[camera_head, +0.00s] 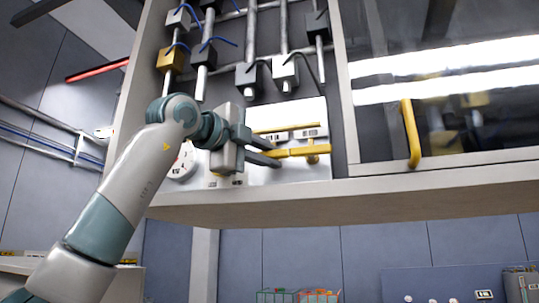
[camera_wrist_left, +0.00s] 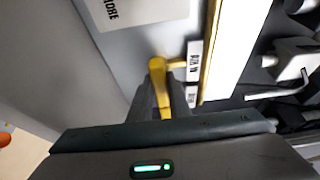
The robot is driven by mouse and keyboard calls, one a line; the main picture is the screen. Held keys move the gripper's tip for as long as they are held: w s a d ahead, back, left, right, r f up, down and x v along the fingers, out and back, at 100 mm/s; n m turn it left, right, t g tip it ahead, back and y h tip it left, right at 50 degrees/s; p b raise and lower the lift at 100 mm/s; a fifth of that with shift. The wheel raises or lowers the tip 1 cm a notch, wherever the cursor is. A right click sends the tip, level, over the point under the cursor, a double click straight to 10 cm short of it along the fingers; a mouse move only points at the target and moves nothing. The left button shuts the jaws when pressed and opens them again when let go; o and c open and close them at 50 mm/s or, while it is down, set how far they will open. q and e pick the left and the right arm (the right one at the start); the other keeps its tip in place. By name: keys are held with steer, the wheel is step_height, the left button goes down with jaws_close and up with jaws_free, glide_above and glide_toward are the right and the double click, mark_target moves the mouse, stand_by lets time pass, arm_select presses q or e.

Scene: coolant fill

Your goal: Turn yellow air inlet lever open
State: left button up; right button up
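The yellow air inlet lever (camera_head: 300,152) lies about level on a white panel inside the cabinet. My left gripper (camera_head: 275,154) reaches it from the left, with its two dark fingers above and below the lever's left end. In the left wrist view the lever (camera_wrist_left: 158,72) runs down between the fingers of my left gripper (camera_wrist_left: 162,100), which sit close on both sides of it. The gripper looks shut on the lever; the contact faces are partly hidden. My right gripper is in neither view.
A thin yellow bar (camera_head: 285,128) and small labels are just above the lever. Valves with black and white blocks (camera_head: 285,75) hang over the panel. A glass door with a yellow handle (camera_head: 411,133) is at the right. The cabinet's bottom edge (camera_head: 330,203) runs below.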

arm_select(q)
jaws_close()
steer(key=shift+m, duration=0.3)
steer(key=m+g+y+p, duration=0.1)
steer(key=m+y+p, duration=0.1)
steer(key=m, duration=0.1)
steer(key=shift+m+p, duration=0.3)
steer(key=shift+p, duration=0.05)
steer(key=m+y+p, duration=0.1)
steer(key=m+p, duration=0.1)
steer(key=m, duration=0.1)
steer(key=shift+y, duration=0.4)
steer(key=m+y+p, duration=0.1)
steer(key=m+y, duration=0.1)
steer(key=m, duration=0.1)
steer(key=shift+a+f+m+p, duration=0.1)
steer(key=shift+f+m+p, duration=0.05)
steer(key=shift+m+p, duration=0.2)
steer(key=shift+w+f+m+y+p, duration=0.15)
steer(key=shift+m+y+p, duration=0.2)
steer(key=shift+m+y, duration=0.75)
steer(key=shift+m, duration=0.25)
